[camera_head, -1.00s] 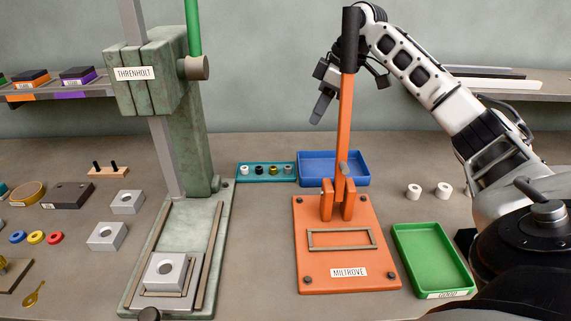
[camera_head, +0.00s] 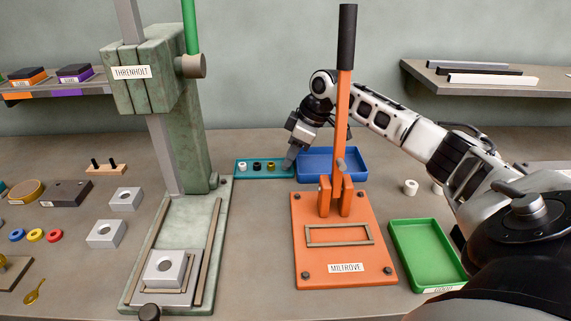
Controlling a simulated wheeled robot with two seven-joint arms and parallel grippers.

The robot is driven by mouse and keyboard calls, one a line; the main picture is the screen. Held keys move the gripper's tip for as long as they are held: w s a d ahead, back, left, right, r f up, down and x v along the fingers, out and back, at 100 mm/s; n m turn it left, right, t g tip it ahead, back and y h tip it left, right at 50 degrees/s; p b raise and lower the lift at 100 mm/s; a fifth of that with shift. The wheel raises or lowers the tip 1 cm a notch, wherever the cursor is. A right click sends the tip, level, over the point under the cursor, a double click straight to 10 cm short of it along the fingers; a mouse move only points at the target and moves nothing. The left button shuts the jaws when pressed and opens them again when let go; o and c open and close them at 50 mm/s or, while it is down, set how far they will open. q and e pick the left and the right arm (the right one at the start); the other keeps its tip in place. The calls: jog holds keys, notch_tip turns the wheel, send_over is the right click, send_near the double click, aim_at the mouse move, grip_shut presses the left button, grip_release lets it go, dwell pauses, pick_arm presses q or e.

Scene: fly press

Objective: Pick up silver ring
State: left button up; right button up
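A teal tray (camera_head: 262,176) at the back centre holds a row of small rings. From left to right I see a white ring (camera_head: 243,167), a black ring (camera_head: 257,166) and a gold ring (camera_head: 271,167). The right end of the row is covered by my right gripper (camera_head: 290,163), which points down there. The silver-grey ring is hidden at that spot. I cannot tell whether the fingers are open, shut or touching the ring. My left gripper is not in view.
The blue tray (camera_head: 335,178) lies right of the teal tray. The orange Miltrove press (camera_head: 345,245) stands in front, its tall lever (camera_head: 343,110) upright. The green Threnholt press (camera_head: 182,215) stands left. A green tray (camera_head: 400,255) is at the right.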

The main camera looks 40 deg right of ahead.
jog(key=shift+x, duration=0.95)
grip_shut()
jog(key=shift+r, duration=0.1)
